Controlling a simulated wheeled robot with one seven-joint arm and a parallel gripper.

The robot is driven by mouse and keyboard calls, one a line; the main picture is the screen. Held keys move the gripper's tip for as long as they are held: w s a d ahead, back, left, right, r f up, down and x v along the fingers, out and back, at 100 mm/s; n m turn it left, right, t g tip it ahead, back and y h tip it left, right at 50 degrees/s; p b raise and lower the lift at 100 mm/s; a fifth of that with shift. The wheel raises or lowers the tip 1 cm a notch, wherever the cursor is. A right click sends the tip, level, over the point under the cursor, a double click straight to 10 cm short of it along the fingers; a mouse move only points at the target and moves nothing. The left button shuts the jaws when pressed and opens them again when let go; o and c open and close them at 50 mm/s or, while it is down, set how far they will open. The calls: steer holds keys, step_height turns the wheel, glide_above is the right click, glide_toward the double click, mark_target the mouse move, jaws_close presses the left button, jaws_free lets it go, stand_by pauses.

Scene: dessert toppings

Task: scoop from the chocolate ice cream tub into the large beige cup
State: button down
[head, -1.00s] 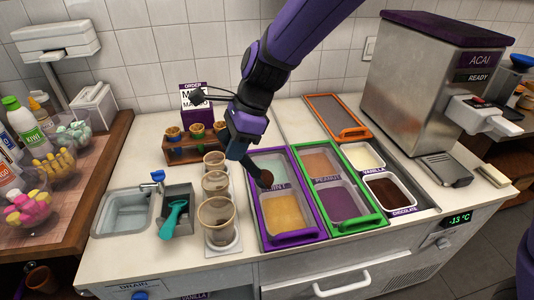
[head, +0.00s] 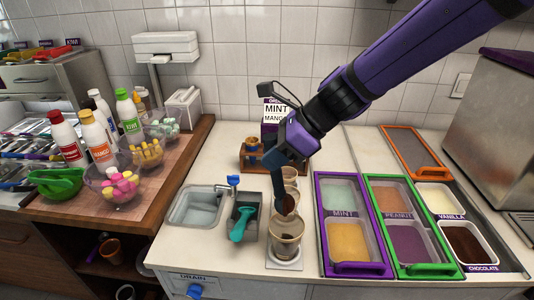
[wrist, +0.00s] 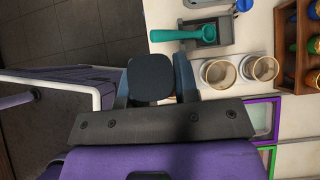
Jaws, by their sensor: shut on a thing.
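My gripper (head: 285,160) is shut on a dark blue scoop (head: 279,186), its dark end showing between the fingers in the wrist view (wrist: 151,78). The scoop points down, with brown chocolate ice cream (head: 287,204) at its tip. That tip is at or just above the rim of the front, largest beige cup (head: 286,247); I cannot tell whether it is inside. The cup stands upright on a white square plate (head: 284,266). The chocolate tub (head: 466,242) is at the right, labelled CHOCOLATE, open and clear of my arm.
Smaller cups (head: 291,173) stand just behind, partly hidden by the scoop. A teal scoop (head: 241,225) rests in a grey holder (head: 247,203) left of the cup, beside the sink (head: 198,207).

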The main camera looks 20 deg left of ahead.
steer(key=w+d+f+g+y, duration=0.2)
steer(key=d+f+y, duration=0.2)
steer(key=d+y, duration=0.4)
steer(key=shift+w+d+f+y, duration=0.3)
steer(key=shift+d+y, duration=0.1)
steer(key=shift+d, duration=0.75)
steer(key=shift+r, duration=0.1)
stand_by(0.6)
step_height(320, 180, up, 6)
steer(key=shift+f, duration=0.1)
stand_by(0.5)
